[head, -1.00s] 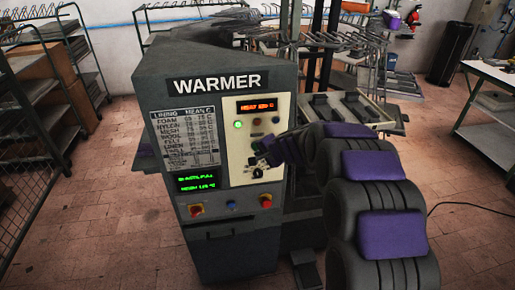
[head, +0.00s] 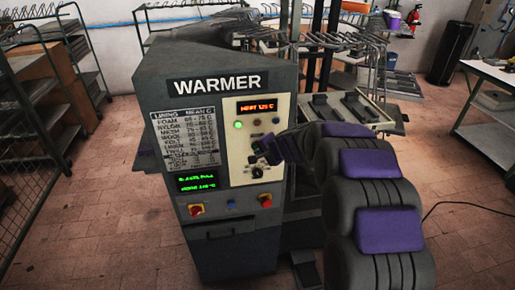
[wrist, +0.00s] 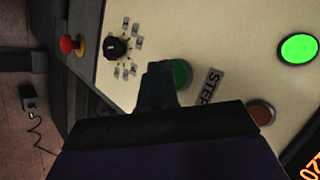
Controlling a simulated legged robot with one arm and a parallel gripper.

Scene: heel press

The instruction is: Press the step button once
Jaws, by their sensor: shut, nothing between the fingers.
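The green step button (wrist: 183,72) shows in the wrist view beside its STEP label (wrist: 211,88), partly covered by my fingers. My gripper (wrist: 158,78) is shut and empty, with its tip right at the button. I cannot tell whether it touches or presses it. In the head view my gripper (head: 260,157) is at the cream control panel (head: 240,172) of the warmer (head: 212,105); the button is mostly hidden there.
A black dial (wrist: 116,47) and a red knob (wrist: 70,44) lie beyond the button. A lit green lamp (wrist: 298,48) and a brown-orange lamp (wrist: 262,113) are on the other side. The panel has an orange display (head: 257,106); a green display (head: 197,182) is lower left.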

